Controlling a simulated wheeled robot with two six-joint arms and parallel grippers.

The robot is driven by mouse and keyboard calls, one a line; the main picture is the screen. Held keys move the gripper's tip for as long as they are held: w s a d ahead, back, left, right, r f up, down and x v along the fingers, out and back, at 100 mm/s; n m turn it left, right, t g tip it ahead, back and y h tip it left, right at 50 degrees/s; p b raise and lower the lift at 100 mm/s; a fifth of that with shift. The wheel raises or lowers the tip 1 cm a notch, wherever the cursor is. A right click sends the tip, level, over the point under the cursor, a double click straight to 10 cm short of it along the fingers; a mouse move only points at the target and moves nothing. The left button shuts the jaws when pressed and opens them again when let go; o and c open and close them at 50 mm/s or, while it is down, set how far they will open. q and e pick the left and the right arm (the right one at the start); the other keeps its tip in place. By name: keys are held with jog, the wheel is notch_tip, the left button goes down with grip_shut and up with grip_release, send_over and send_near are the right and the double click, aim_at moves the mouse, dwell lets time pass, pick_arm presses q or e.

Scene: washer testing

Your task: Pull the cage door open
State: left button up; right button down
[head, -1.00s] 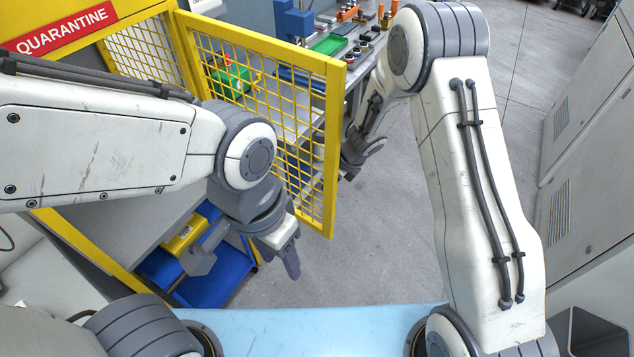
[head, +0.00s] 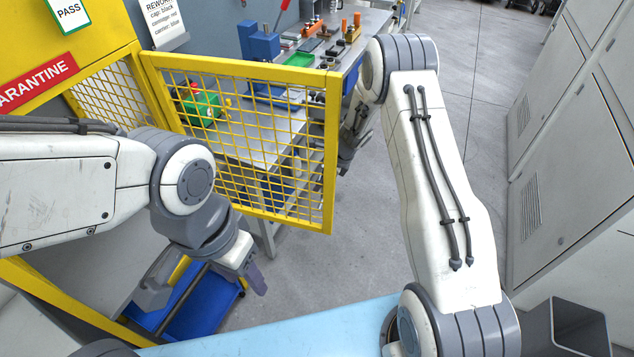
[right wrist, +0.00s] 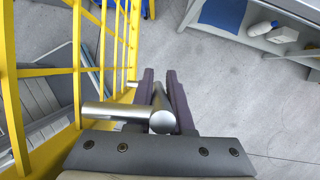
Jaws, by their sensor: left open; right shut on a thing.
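The cage door (head: 331,150) is a yellow frame with wire mesh, and it stands swung out from the yellow cage front in the head view. My right gripper (head: 347,158) is at the door's free edge, partly hidden by it. In the right wrist view, my right gripper (right wrist: 168,95) has its dark fingers on either side of the metal door handle (right wrist: 105,112) and is shut on it. The door's yellow frame (right wrist: 14,110) runs along the left there. My left gripper (head: 205,283) is open and empty, low in front of the cage, apart from the door.
A grey workbench (head: 352,52) with a green tray (head: 299,60) and several parts stands behind the door. Grey cabinets (head: 570,140) line the right. The floor between door and cabinets is clear.

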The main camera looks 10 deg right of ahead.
jog(key=shift+r, duration=0.1)
jog(key=c, duration=0.8)
grip_release()
jog(key=shift+a, duration=0.1)
jog(key=b+v, duration=0.2)
jog(key=v, duration=0.8)
jog(key=shift+d+r, duration=0.2)
